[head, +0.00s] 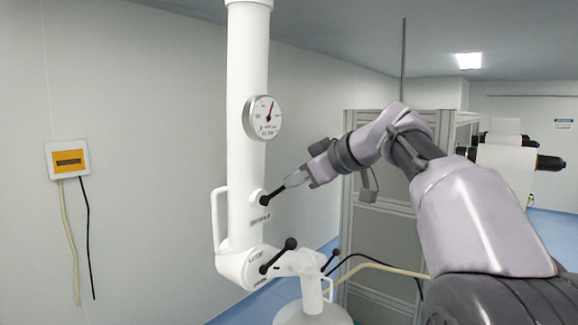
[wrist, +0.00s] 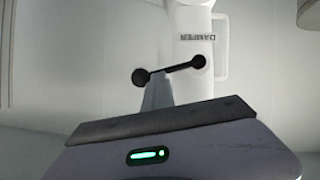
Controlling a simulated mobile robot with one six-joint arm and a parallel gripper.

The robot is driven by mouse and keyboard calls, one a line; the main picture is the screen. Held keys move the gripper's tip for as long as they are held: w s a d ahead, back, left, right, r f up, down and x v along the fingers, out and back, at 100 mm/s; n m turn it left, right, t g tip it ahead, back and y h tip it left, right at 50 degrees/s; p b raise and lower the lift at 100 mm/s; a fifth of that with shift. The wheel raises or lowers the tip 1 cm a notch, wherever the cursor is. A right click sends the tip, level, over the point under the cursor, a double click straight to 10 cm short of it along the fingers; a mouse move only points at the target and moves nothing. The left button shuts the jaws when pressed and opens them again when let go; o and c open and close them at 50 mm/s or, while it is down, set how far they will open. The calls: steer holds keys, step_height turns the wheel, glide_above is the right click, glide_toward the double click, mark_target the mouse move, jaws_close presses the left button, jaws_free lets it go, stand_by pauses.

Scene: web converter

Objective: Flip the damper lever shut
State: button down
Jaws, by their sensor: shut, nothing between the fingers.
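The damper lever (head: 273,194) is a short black bar on the upper white pipe, slanting up to the right. A small dark label sits just below it. In the wrist view the lever (wrist: 180,68) shows a round black knob at each end, and the label beside it reads DAMPER upside down. My gripper (head: 290,182) is shut and empty, its tips at the lever's right, raised end. In the wrist view my gripper's tips (wrist: 157,82) overlap the bar near its left, larger knob. Whether they touch it, I cannot tell.
A round gauge (head: 262,118) sits above the lever, and a white handle (head: 215,220) stands at the pipe's left. Another black lever (head: 278,256) is below, with one more (head: 331,260) to its right. A grey cabinet (head: 375,225) stands behind my arm.

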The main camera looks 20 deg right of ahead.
steer(key=shift+w+d+f+m, duration=0.15)
steer(key=shift+f+m, duration=0.2)
steer(key=shift+m, duration=0.05)
steer(key=shift+s+a+b, duration=0.45)
steer(key=shift+a, duration=0.3)
steer(key=shift+d+r, duration=0.1)
